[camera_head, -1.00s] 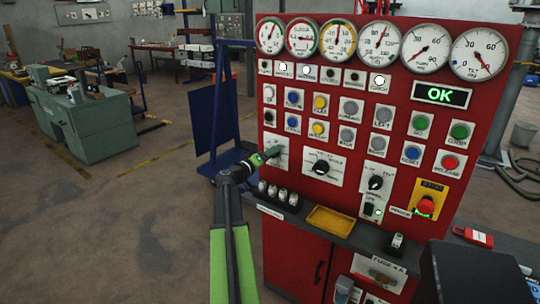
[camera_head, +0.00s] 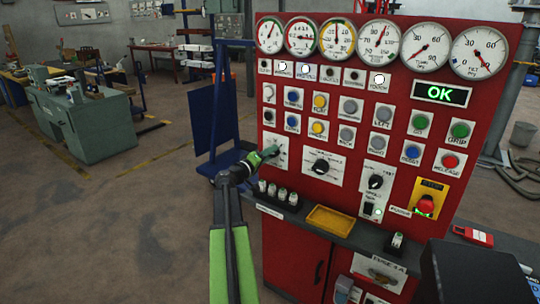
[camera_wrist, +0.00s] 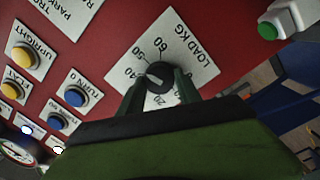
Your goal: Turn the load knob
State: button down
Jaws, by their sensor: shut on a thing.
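The load knob (camera_wrist: 160,75) is a dark round knob on a white plate marked "LOAD KG" (camera_wrist: 183,45) with numbers around it, on the red panel. My gripper (camera_wrist: 158,84) is shut on the knob, one finger on each side, in the wrist view. In the head view my gripper (camera_head: 266,156) reaches the load plate (camera_head: 276,145) at the panel's left side and hides the knob there. A light pointer line shows on the knob's face in the wrist view; its exact reading is hard to tell.
Another dark knob (camera_head: 321,166) sits just right of the load plate. Blue button (camera_wrist: 75,97) and yellow button (camera_wrist: 27,57) are near the gripper. A yellow tray (camera_head: 330,220) and several small parts stand on the ledge below. A red stop button (camera_head: 426,204) is at lower right.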

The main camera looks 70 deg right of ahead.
jog(key=c, duration=0.8)
grip_release()
jog(key=shift+c, duration=0.2)
jog(key=v, duration=1.7)
jog(key=shift+a, duration=0.15)
jog(key=shift+w+r, duration=0.15)
jog(key=shift+w, duration=0.05)
